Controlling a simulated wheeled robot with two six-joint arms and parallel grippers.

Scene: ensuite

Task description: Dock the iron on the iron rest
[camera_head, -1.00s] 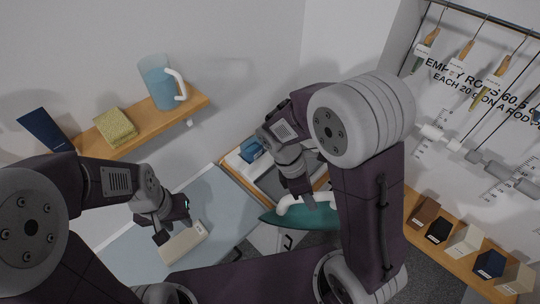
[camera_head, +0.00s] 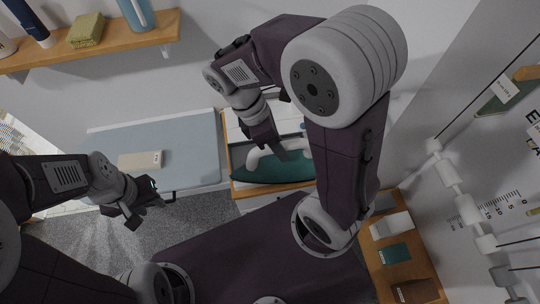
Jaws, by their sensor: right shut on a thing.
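The iron has a teal body (camera_head: 262,172) and a white handle, and is in the middle of the head view. My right gripper (camera_head: 283,149) is shut on its handle, holding it by an open wooden-edged drawer or tray (camera_head: 236,155); I cannot tell if the iron touches it. My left gripper (camera_head: 145,204) is open and empty, over the grey floor in front of the pale blue board. A beige block (camera_head: 140,160) lies on that board. I cannot make out for sure which thing is the iron rest.
The pale blue board (camera_head: 190,145) is mostly bare. A wooden shelf (camera_head: 110,45) at upper left bears a blue jug (camera_head: 136,14) and a folded yellow-green cloth (camera_head: 86,30). A lower wooden shelf (camera_head: 412,270) with several blocks is at right, below hanging rods and tags.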

